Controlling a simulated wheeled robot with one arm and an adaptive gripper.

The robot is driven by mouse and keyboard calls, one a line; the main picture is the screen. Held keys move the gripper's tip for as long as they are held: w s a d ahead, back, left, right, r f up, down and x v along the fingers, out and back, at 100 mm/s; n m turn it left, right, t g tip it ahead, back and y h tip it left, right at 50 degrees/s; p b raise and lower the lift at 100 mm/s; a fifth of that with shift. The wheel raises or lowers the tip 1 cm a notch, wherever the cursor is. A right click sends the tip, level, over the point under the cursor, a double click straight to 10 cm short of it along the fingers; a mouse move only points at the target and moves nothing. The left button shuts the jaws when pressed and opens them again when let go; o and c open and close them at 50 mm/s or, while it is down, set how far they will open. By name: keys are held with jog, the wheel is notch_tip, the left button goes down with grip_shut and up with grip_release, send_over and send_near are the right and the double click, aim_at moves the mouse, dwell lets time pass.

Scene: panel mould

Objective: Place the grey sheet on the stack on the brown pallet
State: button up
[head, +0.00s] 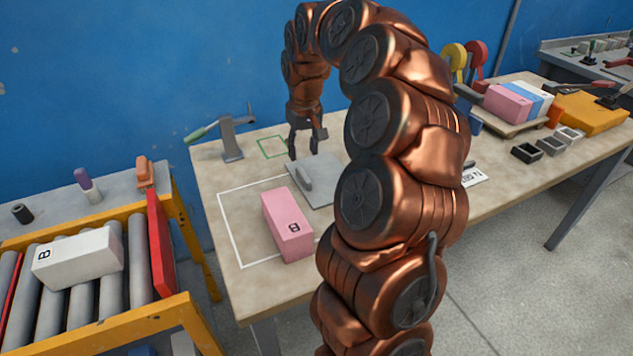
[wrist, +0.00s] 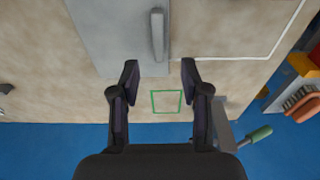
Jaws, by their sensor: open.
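The grey sheet (head: 322,191) lies flat on the table near its middle, with a raised grey handle (head: 303,177) on top. In the wrist view the sheet (wrist: 105,35) and its handle (wrist: 157,38) are at the top. My gripper (head: 304,153) is open and empty above the table, behind the sheet in the head view. In the wrist view its fingertips (wrist: 160,70) are apart near the sheet's edge. The stack (head: 510,102) of pink, blue and white pieces sits on the brown pallet (head: 509,130) at the table's right part.
A pink block (head: 287,225) lies partly inside a white outline. A green outline (wrist: 166,102) is empty. A grey stand with a green-handled tool (head: 231,140) stands at the back left. Small dark boxes (head: 552,146) and an orange-yellow case (head: 592,112) are near the pallet. A roller conveyor (head: 110,290) is left.

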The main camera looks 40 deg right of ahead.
aim_at(303, 174)
jog(key=shift+w+f+b, duration=0.35)
jog(key=shift+w+f, duration=0.1)
jog(key=shift+f, duration=0.6)
jog(key=shift+d+f, duration=0.2)
jog(key=shift+f, duration=1.35)
notch_tip(303, 174, down, 4)
jog(key=shift+w+d+f+p, duration=0.1)
jog(key=shift+p, duration=0.3)
jog(key=shift+c, duration=0.4)
grip_shut()
